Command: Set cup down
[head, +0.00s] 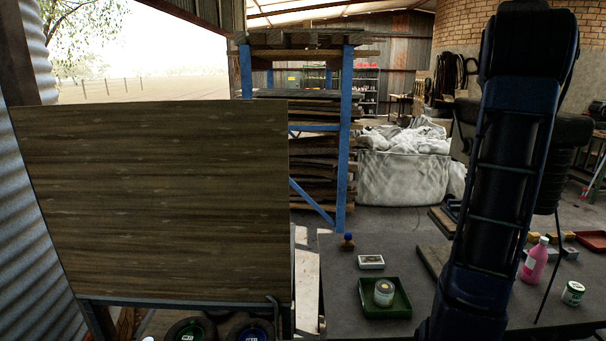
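I cannot make out a cup for certain in the head view. A small pale jar or tin (384,292) stands upright in a shallow green tray (403,311) on the dark table. A white tin with a green label (573,293) stands at the right side of the table. My dark arm rises in front of the table, right of the green tray, and hides part of the tabletop. My gripper is not in view, so what it holds is hidden.
A pink bottle (534,260) and a reddish tray (592,240) are at right. A large wooden panel (150,200) stands at left. The table's left front (340,305) is bare.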

